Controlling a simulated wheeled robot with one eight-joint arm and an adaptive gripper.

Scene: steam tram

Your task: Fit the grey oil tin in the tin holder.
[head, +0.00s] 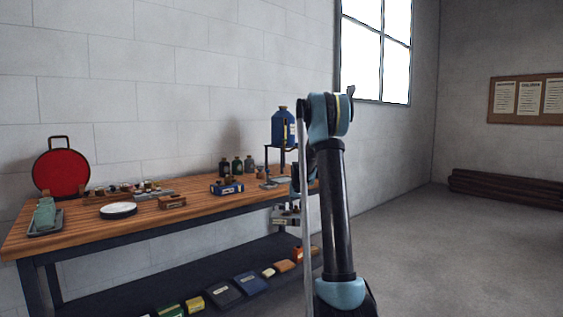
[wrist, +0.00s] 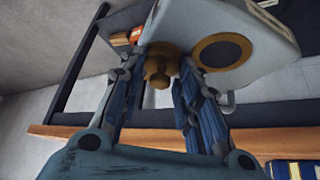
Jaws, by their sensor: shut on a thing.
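My gripper (wrist: 158,68) is shut on the brass-coloured cap of the grey oil tin (wrist: 262,22) in the wrist view. The tin's pale grey body fills the upper right and carries a brown ring around a dark disc. In the head view a grey labelled thing, seemingly the same tin (head: 287,216), hangs in front of the bench's front edge, a little below the top. There my arm partly hides it, and the fingers do not show clearly. I cannot make out the tin holder for certain in either view.
The wooden bench (head: 135,217) bears a red round can (head: 61,172), a white dish (head: 118,210), a blue box (head: 227,187), several dark bottles (head: 237,166) and a blue can (head: 283,128) on a stand. Books (head: 223,293) lie on the lower shelf.

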